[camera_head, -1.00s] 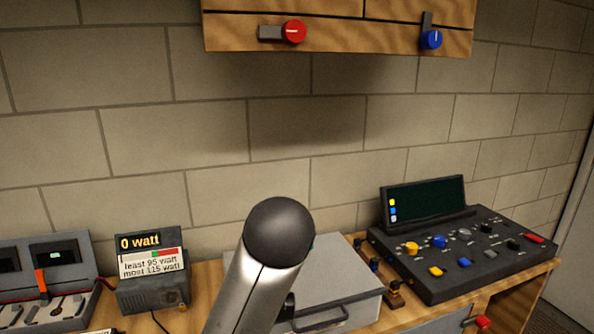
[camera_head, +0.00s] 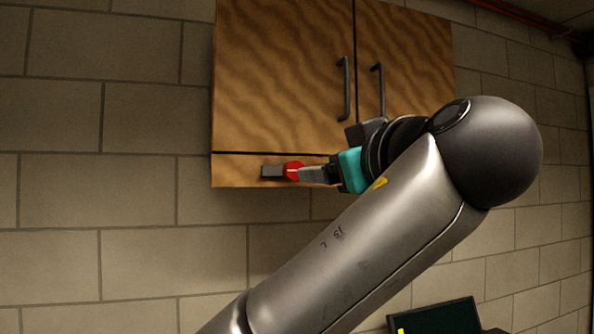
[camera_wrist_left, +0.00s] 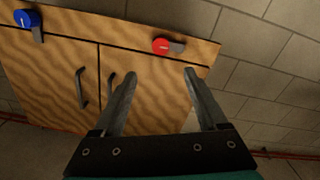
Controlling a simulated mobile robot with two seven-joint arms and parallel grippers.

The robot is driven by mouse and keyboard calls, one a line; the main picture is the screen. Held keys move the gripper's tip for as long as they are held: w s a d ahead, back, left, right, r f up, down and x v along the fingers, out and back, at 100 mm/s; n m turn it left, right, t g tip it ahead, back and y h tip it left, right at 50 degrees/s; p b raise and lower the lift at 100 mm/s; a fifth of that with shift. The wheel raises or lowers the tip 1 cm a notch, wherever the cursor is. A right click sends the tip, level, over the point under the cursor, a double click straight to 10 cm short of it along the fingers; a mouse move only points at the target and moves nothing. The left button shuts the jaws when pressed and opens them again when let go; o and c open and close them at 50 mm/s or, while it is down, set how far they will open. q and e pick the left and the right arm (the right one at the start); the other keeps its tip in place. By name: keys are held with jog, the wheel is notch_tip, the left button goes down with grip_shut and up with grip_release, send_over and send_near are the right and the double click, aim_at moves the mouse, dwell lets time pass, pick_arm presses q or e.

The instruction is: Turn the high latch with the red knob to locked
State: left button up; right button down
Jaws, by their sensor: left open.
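The high latch's red knob (camera_head: 292,171) is on the bottom strip of the wooden wall cabinet, with its grey bar (camera_head: 271,171) pointing sideways to the left. My left gripper (camera_head: 302,174) reaches in from the right, its fingers overlapping the knob's right side in the head view. In the left wrist view, which looks turned over, the red knob (camera_wrist_left: 161,46) lies ahead of the open, empty fingertips (camera_wrist_left: 160,75), roughly between their lines. The knob appears apart from the fingers there. My right gripper is not in view.
The cabinet's doors (camera_head: 285,75) have two dark handles (camera_head: 344,90) above the strip. A blue knob (camera_wrist_left: 27,18) on the same strip shows in the left wrist view; my arm hides it in the head view. A dark console screen (camera_head: 437,318) stands below.

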aim_at(295, 169)
pick_arm(q)
jog(key=p+x, duration=0.6)
jog(key=x, duration=0.8)
jog(key=shift+w+a, duration=0.1)
jog(key=shift+a, duration=0.05)
jog(key=shift+w+a+f, duration=0.1)
jog(key=shift+w, duration=0.4)
jog(key=shift+c, duration=0.3)
grip_shut()
